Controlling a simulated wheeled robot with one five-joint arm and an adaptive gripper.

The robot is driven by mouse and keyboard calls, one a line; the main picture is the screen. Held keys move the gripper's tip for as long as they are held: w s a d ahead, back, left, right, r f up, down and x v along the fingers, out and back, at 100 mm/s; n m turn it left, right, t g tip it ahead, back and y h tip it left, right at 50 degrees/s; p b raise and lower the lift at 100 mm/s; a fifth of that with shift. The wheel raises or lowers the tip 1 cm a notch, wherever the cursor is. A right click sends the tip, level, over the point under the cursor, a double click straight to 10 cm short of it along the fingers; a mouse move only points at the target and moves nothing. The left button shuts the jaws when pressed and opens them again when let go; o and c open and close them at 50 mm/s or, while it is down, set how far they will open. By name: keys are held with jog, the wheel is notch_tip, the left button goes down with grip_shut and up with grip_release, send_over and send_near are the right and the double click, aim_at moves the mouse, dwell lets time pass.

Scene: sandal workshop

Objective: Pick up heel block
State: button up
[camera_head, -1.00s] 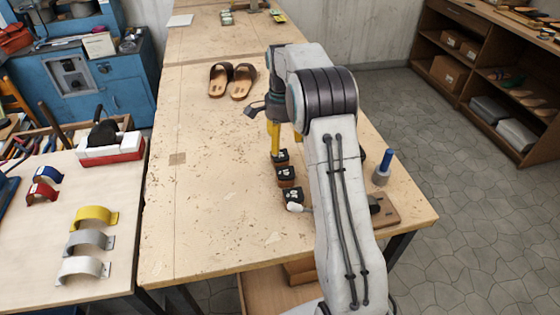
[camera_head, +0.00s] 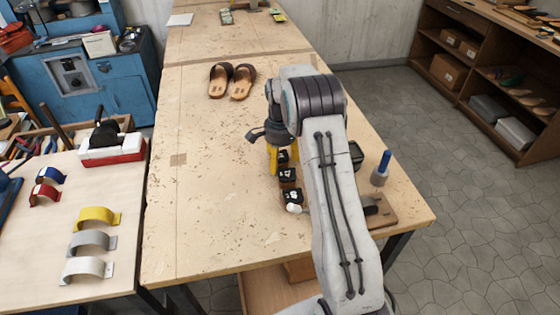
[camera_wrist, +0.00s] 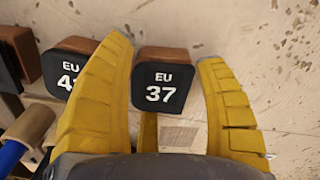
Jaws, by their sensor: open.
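A heel block (camera_wrist: 161,85) with a black face marked EU 37 and a brown body stands between my gripper's yellow fingers in the wrist view. My gripper (camera_wrist: 164,52) is open, with one finger on each side of it and a gap on the right. The left finger looks close to the block; contact cannot be told. A second heel block (camera_wrist: 66,66), its EU number partly hidden by the left finger, sits just to the left. In the head view my gripper (camera_head: 283,163) is low over the far end of a row of dark-faced heel blocks (camera_head: 288,175), partly hidden by my arm.
A blue-handled tool (camera_head: 382,168) stands on the right edge of the workbench (camera_head: 215,200), near a brown board (camera_head: 382,212). Sandals (camera_head: 232,82) lie farther back. A side table (camera_head: 40,265) at left holds curved pieces. The bench's left half is mostly clear.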

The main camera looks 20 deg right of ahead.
jog(key=c, duration=1)
jog(key=shift+r, duration=0.1)
jog(key=shift+c, duration=0.2)
